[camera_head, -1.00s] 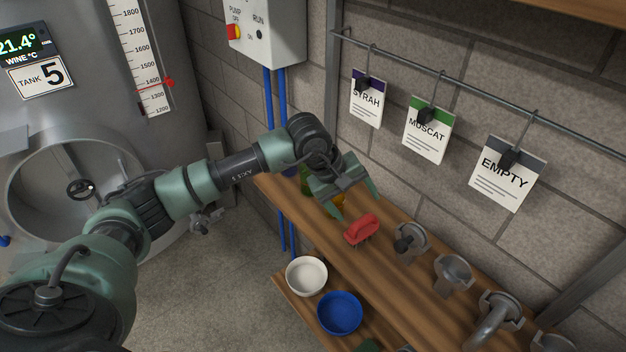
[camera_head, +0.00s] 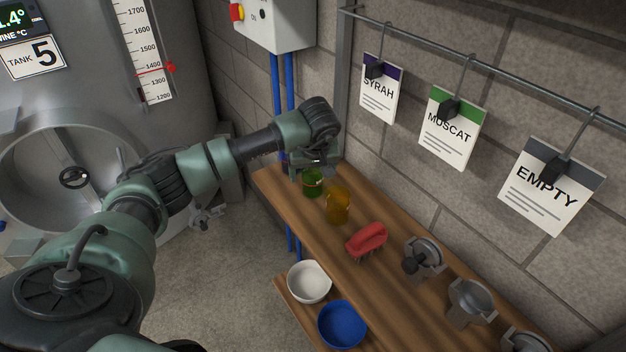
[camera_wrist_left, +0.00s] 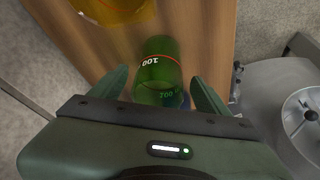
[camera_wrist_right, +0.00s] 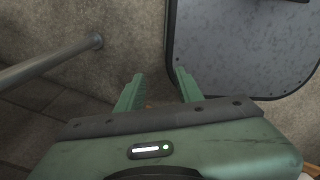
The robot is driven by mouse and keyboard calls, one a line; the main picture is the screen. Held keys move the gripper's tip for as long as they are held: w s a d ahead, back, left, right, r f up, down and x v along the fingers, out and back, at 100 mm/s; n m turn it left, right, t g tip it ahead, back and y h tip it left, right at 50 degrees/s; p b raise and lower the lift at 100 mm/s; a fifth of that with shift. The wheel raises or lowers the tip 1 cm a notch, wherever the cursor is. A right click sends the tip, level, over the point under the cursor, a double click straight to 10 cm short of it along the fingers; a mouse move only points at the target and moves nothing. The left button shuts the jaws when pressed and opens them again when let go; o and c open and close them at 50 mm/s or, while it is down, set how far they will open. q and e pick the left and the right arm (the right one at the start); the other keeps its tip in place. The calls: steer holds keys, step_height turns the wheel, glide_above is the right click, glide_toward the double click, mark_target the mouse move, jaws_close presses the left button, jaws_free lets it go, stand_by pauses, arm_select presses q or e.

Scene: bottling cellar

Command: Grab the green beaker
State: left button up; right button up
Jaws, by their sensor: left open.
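The green beaker (camera_head: 313,184) stands on the wooden shelf near its far left end, in the head view. It is see-through green with a red line and white markings, and it also shows in the left wrist view (camera_wrist_left: 158,70). My left gripper (camera_head: 312,172) is at the beaker, partly covering its top in the head view. In the left wrist view the open fingers (camera_wrist_left: 163,82) point toward the beaker, one on each side, with the beaker between and slightly beyond them. Contact is not visible. My right gripper (camera_wrist_right: 158,88) shows only in its own wrist view, fingers apart and empty.
An amber beaker (camera_head: 338,206) stands close to the green one. A red brush (camera_head: 367,241) and several grey metal fittings (camera_head: 424,258) lie further along the shelf. A white bowl (camera_head: 309,282) and a blue bowl (camera_head: 342,325) sit on a lower shelf. The wall (camera_head: 400,150) runs behind.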

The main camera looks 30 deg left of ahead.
arm_select(q)
steer(key=shift+p+x, duration=0.45)
steer(key=shift+x, duration=0.7)
steer(key=shift+w+f, duration=0.2)
steer(key=shift+f, duration=0.4)
arm_select(e)
steer(key=shift+w+r, duration=0.85)
steer(key=shift+w, duration=0.15)
arm_select(q)
steer(key=c, duration=1.5)
arm_select(e)
steer(key=shift+s, duration=0.4)
arm_select(q)
steer(key=shift+o, duration=0.2)
steer(key=shift+r, duration=0.2)
